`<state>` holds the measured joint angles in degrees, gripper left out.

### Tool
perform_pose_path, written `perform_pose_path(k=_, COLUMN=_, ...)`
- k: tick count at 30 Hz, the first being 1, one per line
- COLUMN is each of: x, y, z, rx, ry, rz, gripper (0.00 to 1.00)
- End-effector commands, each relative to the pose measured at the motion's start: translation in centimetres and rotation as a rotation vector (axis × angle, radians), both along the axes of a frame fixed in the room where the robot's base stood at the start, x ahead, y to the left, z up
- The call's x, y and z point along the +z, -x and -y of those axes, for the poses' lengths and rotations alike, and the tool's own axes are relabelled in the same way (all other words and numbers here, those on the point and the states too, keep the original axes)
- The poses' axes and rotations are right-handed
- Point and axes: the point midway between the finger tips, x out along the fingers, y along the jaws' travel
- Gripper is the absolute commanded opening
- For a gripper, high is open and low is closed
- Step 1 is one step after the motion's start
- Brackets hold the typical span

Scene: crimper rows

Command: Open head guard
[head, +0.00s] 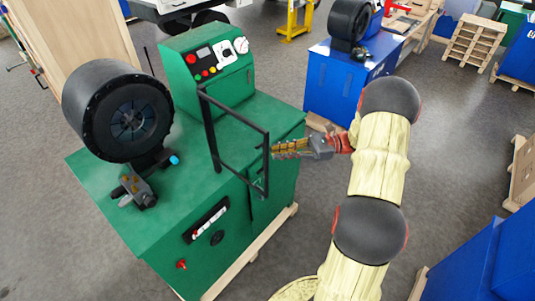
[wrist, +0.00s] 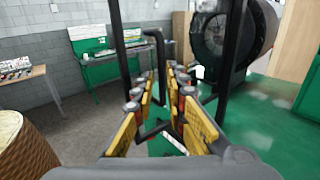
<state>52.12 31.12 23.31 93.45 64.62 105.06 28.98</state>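The head guard (head: 235,119) is a black rectangular bar frame standing upright over the green machine (head: 243,110), beside its round black crimping head (head: 124,112). In the wrist view the head (wrist: 232,37) is at upper right, behind the guard's right upright (wrist: 231,65); the other upright (wrist: 119,45) is at left. My gripper (head: 275,149) reaches in from the right at the guard's near end. Its yellow-padded fingers (wrist: 168,85) are apart. A thin black bar with a bent top (wrist: 158,50) runs down between the fingertips; I cannot tell whether they touch it.
A control box (head: 211,70) with gauges and buttons stands at the machine's back. A blue machine (head: 340,80) is behind on the right, with pallets (head: 470,42) farther off. Another blue cabinet (head: 480,255) is at lower right. Grey floor around my arm is open.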

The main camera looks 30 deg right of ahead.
Motion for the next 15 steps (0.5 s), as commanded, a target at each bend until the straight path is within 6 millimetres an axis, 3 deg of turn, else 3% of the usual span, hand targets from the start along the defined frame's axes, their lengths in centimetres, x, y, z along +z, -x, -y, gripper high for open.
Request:
perform_pose_path(k=6, x=0.0, y=1.6, z=3.9, rx=-0.003, ry=0.002, rz=0.001, gripper=0.14)
perform_pose_path(k=15, x=0.0, y=2.5, z=6.0, rx=-0.001, ry=0.001, rz=-0.001, gripper=0.14)
